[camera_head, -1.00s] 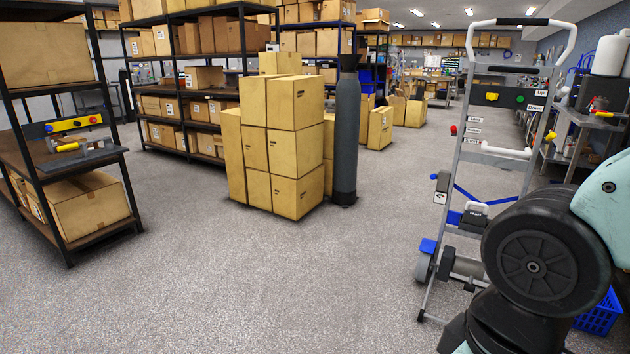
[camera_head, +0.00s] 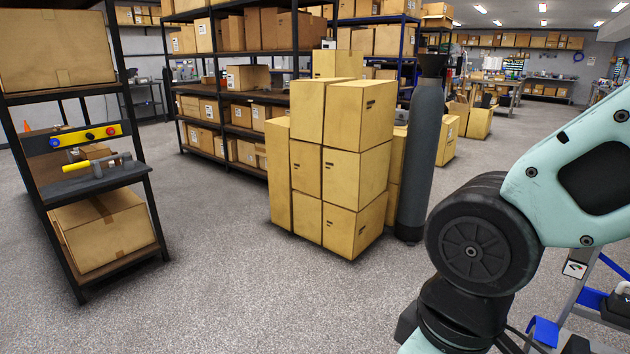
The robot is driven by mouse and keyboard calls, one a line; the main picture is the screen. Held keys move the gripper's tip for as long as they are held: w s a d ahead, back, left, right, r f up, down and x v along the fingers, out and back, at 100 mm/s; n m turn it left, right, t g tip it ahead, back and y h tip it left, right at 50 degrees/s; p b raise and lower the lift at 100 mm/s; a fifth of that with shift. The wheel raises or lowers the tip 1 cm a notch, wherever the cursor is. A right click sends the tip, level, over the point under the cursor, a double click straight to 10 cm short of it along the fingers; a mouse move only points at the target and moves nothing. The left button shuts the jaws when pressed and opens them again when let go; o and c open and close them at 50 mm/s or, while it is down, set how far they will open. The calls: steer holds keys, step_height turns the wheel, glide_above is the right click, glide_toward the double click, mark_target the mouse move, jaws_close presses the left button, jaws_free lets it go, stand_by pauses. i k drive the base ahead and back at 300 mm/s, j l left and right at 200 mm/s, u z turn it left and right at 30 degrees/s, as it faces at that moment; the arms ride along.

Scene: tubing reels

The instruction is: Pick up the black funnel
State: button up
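A black, funnel-shaped piece (camera_head: 433,66) sits at the top of a tall dark grey cylinder (camera_head: 420,155), wide end up. The cylinder stands upright on the floor, just right of the stacked cartons. I cannot tell whether the piece is loose or part of the cylinder. My arm shows large at the right of the picture, nearer to me than the cylinder. My gripper is outside the picture.
Stacked cartons (camera_head: 357,173) stand ahead, beside the cylinder. A black rack (camera_head: 148,205) with a carton and a yellow-handled tool stands at left. Loaded shelves (camera_head: 236,110) stand behind. A hand truck (camera_head: 585,295) is partly visible at lower right. The floor (camera_head: 240,290) in front is clear.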

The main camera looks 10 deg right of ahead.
mark_target(431, 65)
steer(key=i+z, duration=0.1)
steer(key=i, duration=1.65)
steer(key=i+j+z, duration=0.15)
steer(key=i, duration=0.7)
